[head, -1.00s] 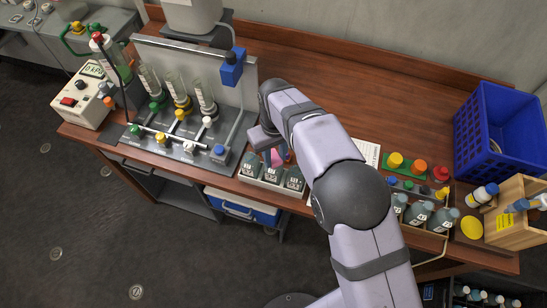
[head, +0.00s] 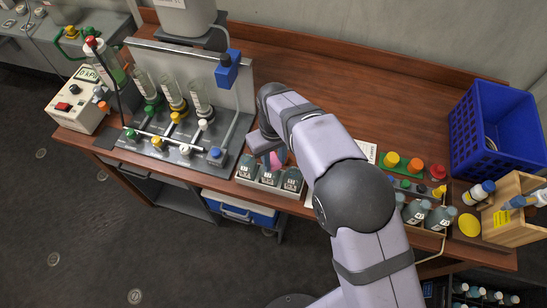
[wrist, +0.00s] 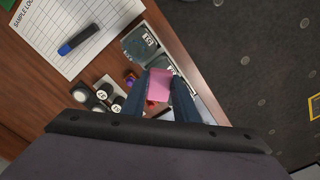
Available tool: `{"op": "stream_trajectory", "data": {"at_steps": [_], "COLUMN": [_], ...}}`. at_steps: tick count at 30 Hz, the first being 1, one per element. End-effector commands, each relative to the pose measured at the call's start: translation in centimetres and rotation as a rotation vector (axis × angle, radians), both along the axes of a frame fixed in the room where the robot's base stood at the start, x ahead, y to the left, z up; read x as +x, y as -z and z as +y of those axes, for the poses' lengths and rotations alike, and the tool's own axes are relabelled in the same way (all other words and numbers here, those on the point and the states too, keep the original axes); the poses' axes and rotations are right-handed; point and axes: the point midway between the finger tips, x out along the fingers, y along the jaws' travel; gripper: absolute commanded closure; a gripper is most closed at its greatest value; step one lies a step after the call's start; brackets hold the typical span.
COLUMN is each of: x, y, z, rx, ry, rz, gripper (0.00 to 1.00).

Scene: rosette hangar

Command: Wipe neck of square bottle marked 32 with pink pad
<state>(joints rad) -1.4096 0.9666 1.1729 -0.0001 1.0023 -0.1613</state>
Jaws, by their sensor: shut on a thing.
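My gripper (head: 273,157) is shut on the pink pad (wrist: 160,85) and holds it just above a small white rack of dark square bottles. In the head view the rack holds three bottles: left (head: 246,168), middle (head: 268,174) and right (head: 291,180). Their labels are too small to read surely, so I cannot tell which is 32. In the wrist view two square bottles show, one farther out (wrist: 140,43) and one nearer the pad (wrist: 148,76). My fingers and the pad hide what lies beneath. I cannot tell whether the pad touches a neck.
A rig with glass tubes (head: 172,92) stands left of the rack. A blue crate (head: 490,130), a wooden stand (head: 515,225) and more bottles (head: 415,211) are on the right. A paper sheet with a marker (wrist: 80,40) lies nearby. The table's back middle is clear.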

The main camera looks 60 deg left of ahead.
Motion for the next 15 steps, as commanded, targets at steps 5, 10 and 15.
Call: {"op": "stream_trajectory", "data": {"at_steps": [5,10,15], "x": [-0.2,-0.7,-1.2], "y": [0.0,0.1,0.2], "z": [0.2,0.7,1.2], "rx": [0.0,0.0,0.0], "ry": [0.0,-0.001,-0.001], "rz": [0.0,0.0,0.0], "gripper": [0.94,0.94,0.94]}}
